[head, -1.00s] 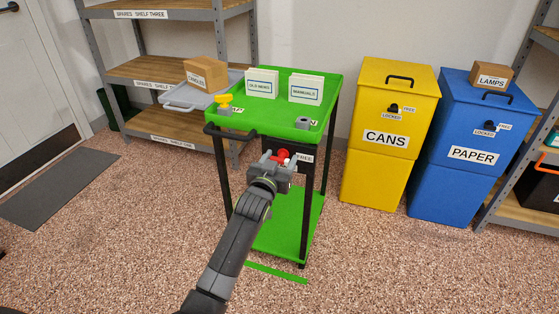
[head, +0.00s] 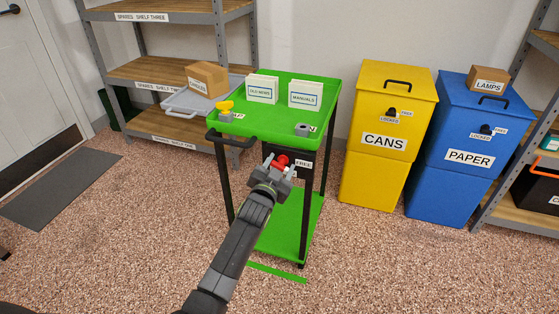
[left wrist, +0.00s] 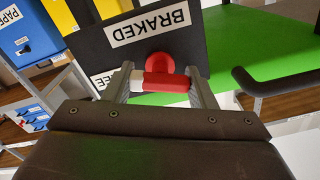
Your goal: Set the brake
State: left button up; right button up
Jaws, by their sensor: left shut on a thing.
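The green cart (head: 262,126) stands in the middle of the head view. A black panel under its top carries a red brake lever (head: 282,160) and a FREE label (head: 303,165). The left wrist view shows the red lever (left wrist: 166,82) up close, with its round hub against the panel (left wrist: 190,50). A BRAKED label (left wrist: 151,23) reads upside down there, and a FREE label (left wrist: 103,79) is partly hidden by a finger. My left gripper (head: 280,167) is shut on the lever, one finger on each side. My right gripper is not in view.
The cart top holds OLD NEWS (head: 262,89) and MANUALS (head: 305,94) holders. A yellow CANS bin (head: 388,165) and a blue PAPER bin (head: 447,182) stand to the right. Shelving (head: 150,66) stands behind at left. The floor in front is clear.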

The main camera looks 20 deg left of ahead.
pick_arm(q)
jog(key=m+p, duration=0.1)
jog(key=m, duration=0.1)
jog(key=shift+m, duration=0.4)
jog(key=m+p, duration=0.1)
jog(key=m, duration=0.1)
jog(key=shift+m, duration=0.4)
jog(key=m+p, duration=0.1)
jog(key=m, duration=0.2)
jog(key=shift+m, duration=0.3)
jog(key=shift+f+m, duration=0.15)
jog(key=shift+m, duration=2.05)
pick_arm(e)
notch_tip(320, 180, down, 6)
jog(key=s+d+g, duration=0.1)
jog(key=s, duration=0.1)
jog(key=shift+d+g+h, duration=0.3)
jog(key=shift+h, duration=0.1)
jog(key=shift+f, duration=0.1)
pick_arm(q)
jog(key=o, duration=1)
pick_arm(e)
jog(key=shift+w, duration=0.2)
pick_arm(q)
jog(key=shift+p, duration=0.3)
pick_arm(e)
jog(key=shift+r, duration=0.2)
